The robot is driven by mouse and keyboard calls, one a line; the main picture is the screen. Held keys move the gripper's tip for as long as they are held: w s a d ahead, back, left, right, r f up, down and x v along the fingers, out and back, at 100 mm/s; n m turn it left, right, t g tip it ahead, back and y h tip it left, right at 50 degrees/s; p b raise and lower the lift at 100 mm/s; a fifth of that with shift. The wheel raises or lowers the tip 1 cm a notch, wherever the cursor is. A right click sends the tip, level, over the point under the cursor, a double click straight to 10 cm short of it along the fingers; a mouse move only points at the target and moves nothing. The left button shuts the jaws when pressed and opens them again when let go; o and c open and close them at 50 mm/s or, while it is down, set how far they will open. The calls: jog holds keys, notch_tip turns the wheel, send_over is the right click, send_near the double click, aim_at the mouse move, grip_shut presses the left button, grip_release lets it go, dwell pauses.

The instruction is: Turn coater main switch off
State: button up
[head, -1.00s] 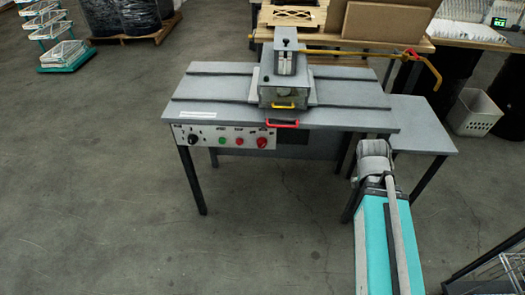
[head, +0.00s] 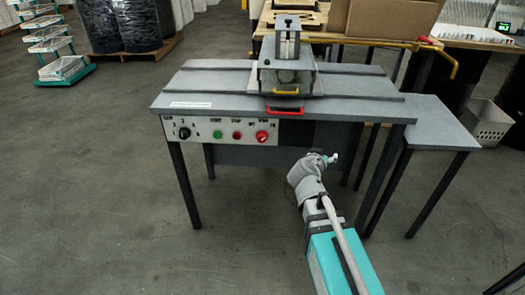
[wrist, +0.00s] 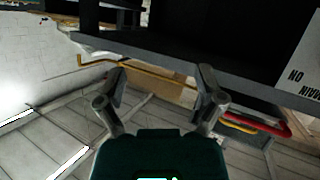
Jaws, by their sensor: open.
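The coater is a grey machine on a grey table (head: 225,85). Its white control panel (head: 200,124) is on the table's front edge. A red rotary switch (head: 261,136) sits at the panel's right end, its exact setting too small to tell. In the head view my gripper (head: 332,158) is in front of the table, right of the switch and slightly lower, apart from it. In the wrist view my gripper (wrist: 162,70) has its fingers spread with nothing held. The panel's end (wrist: 305,75) shows there upside down with "MAIN" and "ON" lettering. The switch is outside that view.
A black knob (head: 184,132), green button (head: 217,134) and red button (head: 237,135) share the panel. A red handle (head: 285,109) juts out above the red switch. A yellow bar (head: 425,45) extends at the right. Floor in front is clear.

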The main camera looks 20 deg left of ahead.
jog(key=s+a+f+n+t+y+b, duration=0.1)
jog(key=a+y+b, duration=0.3)
jog(key=a, duration=0.6)
jog(key=s+a+f+n+t+y+b, duration=0.2)
jog(key=a+f+n+y+b, duration=0.2)
jog(key=a, duration=0.6)
jog(key=shift+s+a+f+t+y+b, duration=0.2)
jog(key=shift+f+t+y+b, duration=0.15)
jog(key=shift+b, duration=0.85)
jog(key=shift+w, duration=0.1)
